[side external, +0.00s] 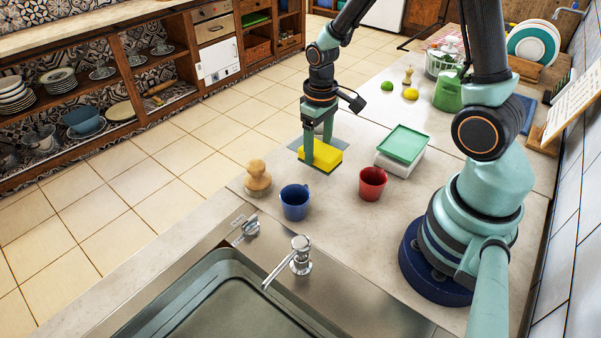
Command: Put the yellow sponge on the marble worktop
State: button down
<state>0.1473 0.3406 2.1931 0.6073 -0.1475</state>
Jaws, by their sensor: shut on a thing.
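The yellow sponge (326,156) is a bright yellow block in the middle of the side external view. My gripper (318,150) points down and is shut on the sponge, with one finger in front of its near side. The other finger is partly hidden behind. The sponge is over a grey-blue flat patch (334,143) on the pale marble worktop (335,222). I cannot tell whether the sponge touches the surface below it.
A blue mug (294,203), a red cup (372,184) and a wooden-handled brush (258,178) stand nearby. A white box with a green lid (404,144) is to the right. The sink (225,300) is in front. Bare worktop lies between the mug and cup.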

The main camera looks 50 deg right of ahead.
aim_at(318, 159)
jog(key=shift+f, duration=1.8)
grip_release()
jog(key=shift+f, duration=0.1)
notch_tip(318, 159, up, 11)
jog(key=shift+f, duration=0.1)
notch_tip(318, 159, up, 2)
jog(key=shift+a+r, duration=0.1)
jog(key=s+a+r+t, duration=0.2)
jog(key=r, duration=0.3)
jog(key=s+a+r+t, duration=0.2)
jog(key=s+r+t, duration=0.1)
jog(key=r, duration=0.2)
jog(key=shift+a+r+t, duration=0.3)
jog(key=shift+a+r, duration=0.1)
